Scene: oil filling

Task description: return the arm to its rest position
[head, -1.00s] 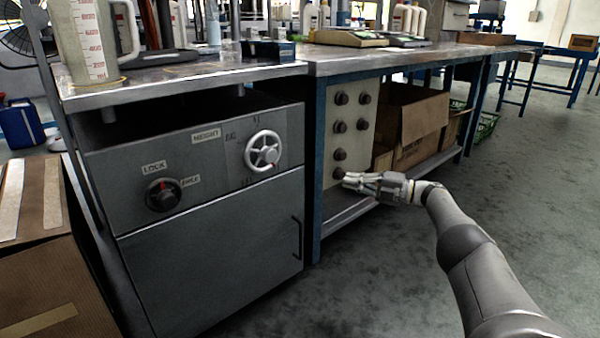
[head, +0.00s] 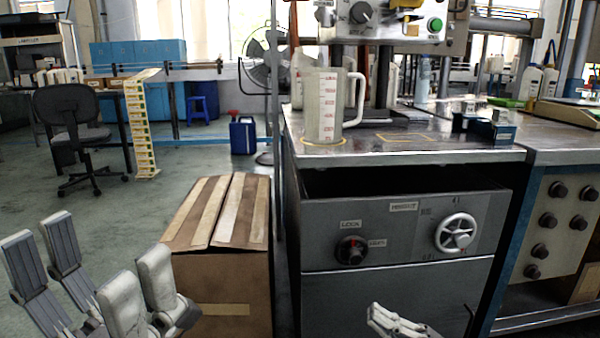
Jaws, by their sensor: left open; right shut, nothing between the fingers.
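My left gripper (head: 95,262) is at the lower left of the head view. Its grey fingers point up and are spread wide apart, with nothing between them. Its arm is out of the picture. My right gripper (head: 385,318) shows at the bottom edge, right of the middle. Its light fingers are shut together and empty. It appears in front of the lower door of the grey cabinet (head: 340,300), below the black lock knob (head: 352,250) and the white handwheel (head: 456,233). Most of the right arm is cut off by the bottom edge.
A taped cardboard box (head: 215,280) stands between my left gripper and the cabinet. A measuring jug (head: 322,110) stands on the metal-topped bench. A knob panel (head: 550,225) is at the right. An office chair (head: 72,125) stands on open floor at the left.

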